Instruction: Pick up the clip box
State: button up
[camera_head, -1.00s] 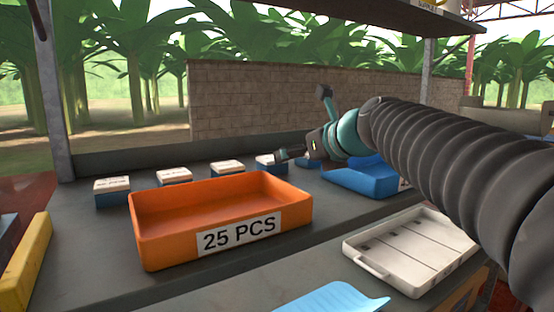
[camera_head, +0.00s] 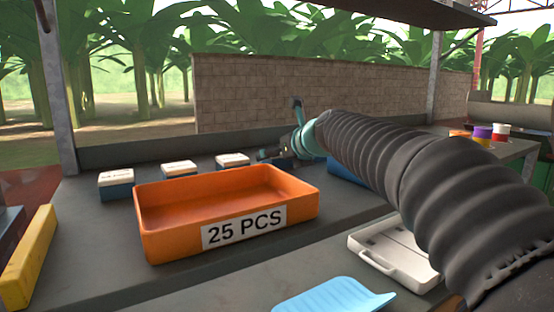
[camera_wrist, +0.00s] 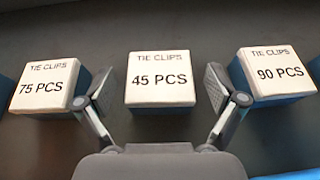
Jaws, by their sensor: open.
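Several small blue clip boxes with white lids stand in a row on the grey bench. In the wrist view, the box marked 45 PCS (camera_wrist: 160,80) is in the middle, with the 75 PCS box (camera_wrist: 48,85) to its left and the 90 PCS box (camera_wrist: 276,76) to its right. My gripper (camera_wrist: 159,90) is open and empty, one finger on each side of the 45 PCS box with visible gaps. How far it is above the bench is unclear. In the head view, my gripper (camera_head: 270,154) is beyond the orange bin, hiding part of the row.
The orange bin (camera_head: 172,243), labelled 25 PCS, stands in front of the row. A blue bin (camera_head: 345,168) is partly hidden behind my arm. A white tray (camera_head: 364,243) and a light blue sheet-like tray (camera_head: 335,298) are nearer. A yellow block (camera_head: 30,255) is left.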

jog(key=shift+x, duration=1.1)
jog(key=c, duration=1.2)
jog(key=shift+r, duration=0.1)
